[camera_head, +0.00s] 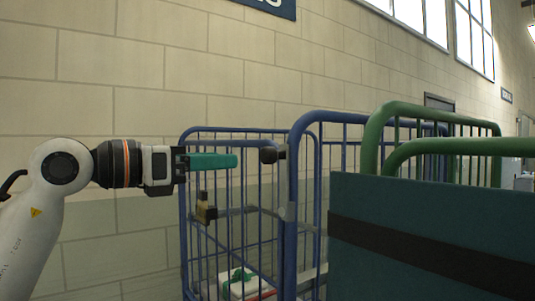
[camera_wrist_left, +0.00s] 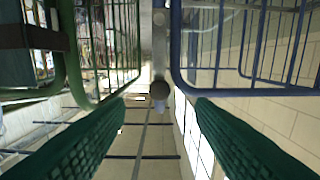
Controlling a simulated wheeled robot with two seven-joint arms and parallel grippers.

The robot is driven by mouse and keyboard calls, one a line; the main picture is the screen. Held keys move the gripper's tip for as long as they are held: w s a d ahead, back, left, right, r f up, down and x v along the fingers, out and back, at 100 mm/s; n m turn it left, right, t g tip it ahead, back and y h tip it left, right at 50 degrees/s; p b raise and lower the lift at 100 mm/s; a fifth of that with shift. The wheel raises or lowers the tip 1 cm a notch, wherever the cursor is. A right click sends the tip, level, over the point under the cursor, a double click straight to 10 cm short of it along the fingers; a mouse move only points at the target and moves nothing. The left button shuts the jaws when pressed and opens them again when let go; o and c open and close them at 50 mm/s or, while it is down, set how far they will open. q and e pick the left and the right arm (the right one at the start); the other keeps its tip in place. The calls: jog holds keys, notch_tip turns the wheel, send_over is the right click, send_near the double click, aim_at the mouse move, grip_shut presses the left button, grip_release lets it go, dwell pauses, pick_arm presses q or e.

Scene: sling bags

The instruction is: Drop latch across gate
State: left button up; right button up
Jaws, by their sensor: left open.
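A dark round knob (camera_head: 270,155) sits at the upper part of a blue barred cage gate (camera_head: 296,205), by its thick post. In the left wrist view the knob (camera_wrist_left: 159,90) shows ahead, between the fingers in the picture. My left gripper (camera_head: 236,160), with teal fingers, is level with the knob and just left of it, with a small gap. It is open and empty, its fingers wide apart in the left wrist view (camera_wrist_left: 157,108). A brass-coloured catch (camera_head: 205,208) is on the cage's left side, below the gripper. My right gripper is out of view.
A green-framed cage (camera_head: 445,146) with a dark teal panel (camera_head: 430,225) fills the right front. A white box with green ribbon (camera_head: 243,287) lies low in the blue cage. A pale block wall (camera_head: 140,90) stands behind.

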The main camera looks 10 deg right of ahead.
aim_at(264, 157)
pick_arm(q)
jog(key=p+x, duration=0.3)
jog(key=x, duration=0.6)
jog(key=shift+d+r+p, duration=0.15)
jog(key=shift+d+p, duration=0.2)
jog(key=shift+p, duration=0.05)
jog(key=shift+w+d, duration=0.35)
jog(key=shift+d, duration=0.25)
jog(key=shift+c, duration=0.4)
grip_shut()
